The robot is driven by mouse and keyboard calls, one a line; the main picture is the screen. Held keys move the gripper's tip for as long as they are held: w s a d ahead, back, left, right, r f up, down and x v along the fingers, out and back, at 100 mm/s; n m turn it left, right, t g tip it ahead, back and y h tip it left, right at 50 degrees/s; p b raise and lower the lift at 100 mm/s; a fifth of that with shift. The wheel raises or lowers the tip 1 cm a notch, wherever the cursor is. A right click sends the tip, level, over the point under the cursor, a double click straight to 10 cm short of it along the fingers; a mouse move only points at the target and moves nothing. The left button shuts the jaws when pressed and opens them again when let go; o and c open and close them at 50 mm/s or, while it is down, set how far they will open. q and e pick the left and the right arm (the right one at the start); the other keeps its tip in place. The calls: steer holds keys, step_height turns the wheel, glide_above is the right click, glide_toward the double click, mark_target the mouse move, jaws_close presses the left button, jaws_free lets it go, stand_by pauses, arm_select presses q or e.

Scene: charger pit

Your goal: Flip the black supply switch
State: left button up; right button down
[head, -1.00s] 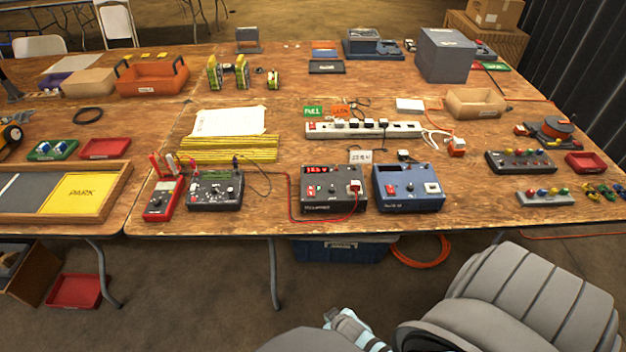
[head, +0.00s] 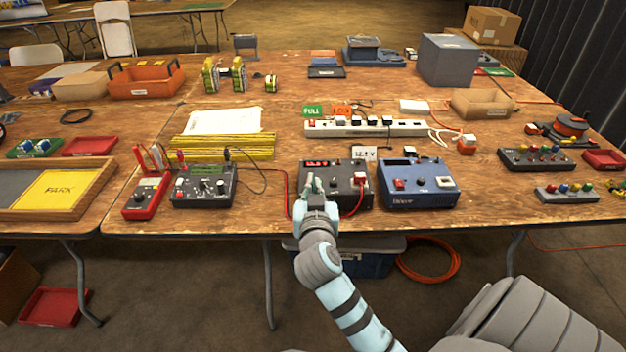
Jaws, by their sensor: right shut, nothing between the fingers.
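The black supply (head: 345,200) stands near the table's front edge, with a lit red display (head: 317,163) and a red lead plugged in at its right. My right gripper (head: 313,184) is shut and empty, at the left front part of the black supply. It covers the place of the red switch, so the switch's position is hidden. I cannot tell whether the fingertips touch it. My left gripper is not in view.
A blue supply (head: 420,190) with a red switch stands close at the right. A dark meter box (head: 203,187) and a red multimeter (head: 147,196) stand at the left. A white power strip (head: 365,128) lies behind. A card (head: 364,153) stands behind the black supply.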

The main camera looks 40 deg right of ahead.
steer(key=b+x, duration=0.1)
steer(key=x, duration=0.6)
steer(key=shift+w+d+f, duration=0.15)
steer(key=shift+w, duration=0.1)
steer(key=f, duration=0.1)
steer(key=f+b, duration=0.1)
steer(key=w+f+b, duration=0.1)
steer(key=f, duration=0.1)
steer(key=shift+d, duration=0.4)
